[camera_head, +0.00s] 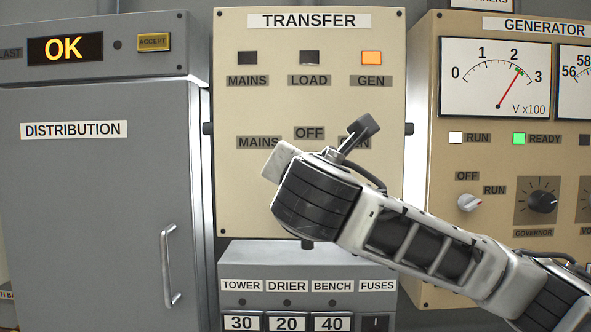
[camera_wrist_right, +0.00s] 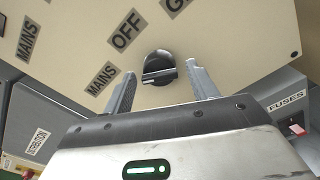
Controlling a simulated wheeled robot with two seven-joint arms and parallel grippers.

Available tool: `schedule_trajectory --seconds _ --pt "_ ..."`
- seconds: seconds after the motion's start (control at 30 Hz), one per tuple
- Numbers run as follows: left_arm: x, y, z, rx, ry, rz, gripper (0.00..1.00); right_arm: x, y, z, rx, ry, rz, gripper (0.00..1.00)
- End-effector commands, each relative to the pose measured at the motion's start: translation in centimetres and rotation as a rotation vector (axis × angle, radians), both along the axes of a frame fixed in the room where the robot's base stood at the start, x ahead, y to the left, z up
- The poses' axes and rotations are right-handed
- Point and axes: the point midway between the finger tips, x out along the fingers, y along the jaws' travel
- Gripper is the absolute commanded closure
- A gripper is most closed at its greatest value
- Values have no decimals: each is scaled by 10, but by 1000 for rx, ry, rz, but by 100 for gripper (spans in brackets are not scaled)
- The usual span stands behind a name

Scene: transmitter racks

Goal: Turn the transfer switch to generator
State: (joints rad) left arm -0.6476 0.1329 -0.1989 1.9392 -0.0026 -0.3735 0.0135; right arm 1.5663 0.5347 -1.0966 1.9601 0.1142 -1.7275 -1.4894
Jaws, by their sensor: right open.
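The beige transfer panel (camera_head: 228,190) fills the middle of the head view. Its MAINS and LOAD lamps are dark and its GEN lamp (camera_head: 372,58) glows orange. In the head view my right wrist hides the transfer switch below the OFF label (camera_head: 309,133) and partly covers the GEN label. In the right wrist view the black switch knob (camera_wrist_right: 158,66) shows beyond and between the two fingers of my right gripper (camera_wrist_right: 162,73). The fingers are open, and a gap appears on both sides of the knob. I cannot tell which label the knob points at. My left gripper is out of view.
A grey distribution cabinet (camera_head: 100,210) with a vertical handle stands at the left. The beige generator panel (camera_head: 430,130) stands at the right; its READY lamp (camera_head: 519,139) is green. A fuse panel (camera_head: 300,262) sits below, close to my right wrist.

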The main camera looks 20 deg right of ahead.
Motion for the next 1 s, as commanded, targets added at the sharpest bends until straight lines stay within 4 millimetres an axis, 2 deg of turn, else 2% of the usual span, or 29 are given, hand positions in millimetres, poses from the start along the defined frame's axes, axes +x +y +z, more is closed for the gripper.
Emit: schedule_trajectory --seconds 0.37,0.53,1.0 --pt "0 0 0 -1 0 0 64 2 -3 0 1 0 -2 42" --pt "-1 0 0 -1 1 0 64 2 -3 0 1 0 -2 86" --pt "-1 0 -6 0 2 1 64 2 -3 -2 82 -22 -3 85"
